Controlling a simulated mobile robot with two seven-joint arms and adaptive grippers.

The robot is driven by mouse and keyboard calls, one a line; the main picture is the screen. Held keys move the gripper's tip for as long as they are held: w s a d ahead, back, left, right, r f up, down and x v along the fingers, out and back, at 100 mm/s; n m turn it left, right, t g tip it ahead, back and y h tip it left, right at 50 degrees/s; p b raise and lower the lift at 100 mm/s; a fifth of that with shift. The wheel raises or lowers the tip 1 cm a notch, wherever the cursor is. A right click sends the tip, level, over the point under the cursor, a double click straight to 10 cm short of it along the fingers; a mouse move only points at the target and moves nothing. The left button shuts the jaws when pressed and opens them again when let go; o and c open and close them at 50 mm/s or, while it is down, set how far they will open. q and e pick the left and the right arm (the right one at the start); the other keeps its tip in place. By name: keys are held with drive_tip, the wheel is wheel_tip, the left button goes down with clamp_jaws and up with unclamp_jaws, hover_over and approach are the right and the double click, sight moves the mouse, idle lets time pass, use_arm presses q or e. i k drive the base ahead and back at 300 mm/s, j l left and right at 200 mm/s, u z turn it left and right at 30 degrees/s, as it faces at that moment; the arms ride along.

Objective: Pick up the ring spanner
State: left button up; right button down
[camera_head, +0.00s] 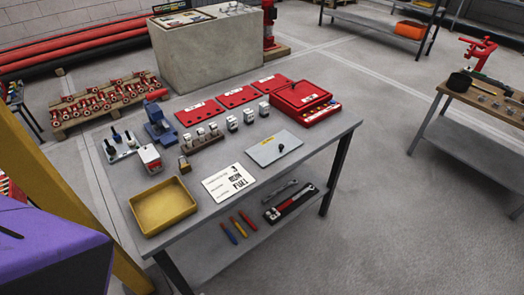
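A grey metal spanner (281,191) lies on the lower shelf of the workbench, below the bench's front edge. It looks like the ring spanner, but its ends are too small to make out clearly. Just in front of it on the same shelf is a black tray or holder (272,215) with a red-handled wrench (293,203). Neither of my grippers shows in the head view.
The grey workbench top (310,143) carries a yellow tray (163,206), red plates (238,96), a red case (300,94) and a grey plate (273,148). Several coloured-handled tools (238,226) lie on the lower shelf (215,270). The floor (410,220) to the right is clear.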

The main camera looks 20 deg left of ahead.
sight(264, 201)
drive_tip(key=u, duration=0.55)
drive_tip(key=i+l, duration=0.2)
drive_tip(key=i+l+u, duration=0.1)
drive_tip(key=l, duration=0.35)
drive_tip(key=i+l+u, duration=0.1)
drive_tip(key=i+l, duration=0.35)
drive_tip(key=l, duration=0.2)
drive_tip(key=i+l+u, duration=0.1)
drive_tip(key=l, duration=0.25)
drive_tip(key=i+l, duration=0.25)
drive_tip(key=i+l+u, duration=0.1)
drive_tip(key=i+l, duration=0.4)
